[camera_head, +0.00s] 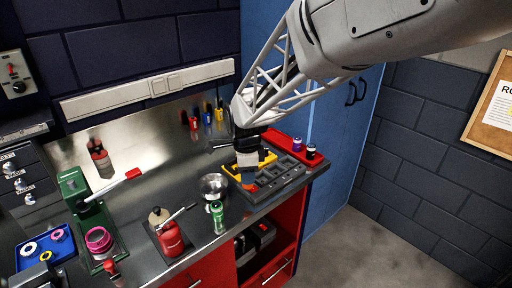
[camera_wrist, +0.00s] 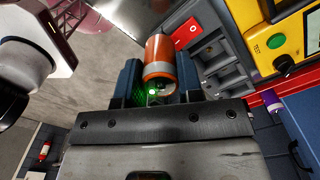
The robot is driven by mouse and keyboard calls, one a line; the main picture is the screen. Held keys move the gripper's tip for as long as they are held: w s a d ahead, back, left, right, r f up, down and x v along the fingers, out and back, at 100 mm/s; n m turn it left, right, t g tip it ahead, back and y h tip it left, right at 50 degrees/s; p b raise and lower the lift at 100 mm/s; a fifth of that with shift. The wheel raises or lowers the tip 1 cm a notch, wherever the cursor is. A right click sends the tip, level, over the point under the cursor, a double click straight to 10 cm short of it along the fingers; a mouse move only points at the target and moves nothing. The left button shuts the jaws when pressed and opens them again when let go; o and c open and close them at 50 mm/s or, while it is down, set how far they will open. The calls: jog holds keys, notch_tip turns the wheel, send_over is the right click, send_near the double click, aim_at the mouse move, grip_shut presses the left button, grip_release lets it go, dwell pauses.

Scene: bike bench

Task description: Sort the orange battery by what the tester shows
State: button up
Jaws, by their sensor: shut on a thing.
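The orange battery (camera_head: 249,187) is in my gripper (camera_head: 247,176), low over the front left part of the grey tray (camera_head: 292,181). In the wrist view the battery (camera_wrist: 160,58) sits between the two dark fingers (camera_wrist: 158,88). A small green light glows beside its near end. I cannot tell whether the battery touches the tray. The yellow tester (camera_head: 266,157) is behind my gripper and partly hidden by it. In the wrist view the tester (camera_wrist: 262,22) shows a green button and a black knob. Its display is cut off, so no reading shows.
The tray has several compartments (camera_wrist: 222,68) and a red marked panel (camera_wrist: 188,33). Purple (camera_head: 297,145) and black (camera_head: 311,152) cylinders stand at the tray's back right.

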jog(key=shift+w+a+r, duration=0.1)
jog(key=shift+a+r, duration=0.4)
jog(key=shift+r, duration=0.1)
jog(key=w+a, duration=0.2)
jog(key=a, duration=0.8)
jog(key=shift+w+a+r, duration=0.2)
jog(key=shift+a+r, duration=0.05)
jog(key=shift+r, duration=0.15)
jog(key=shift+f, duration=0.2)
jog(key=shift+f, duration=0.75)
jog(key=shift+f, duration=2.25)
dwell(2.8)
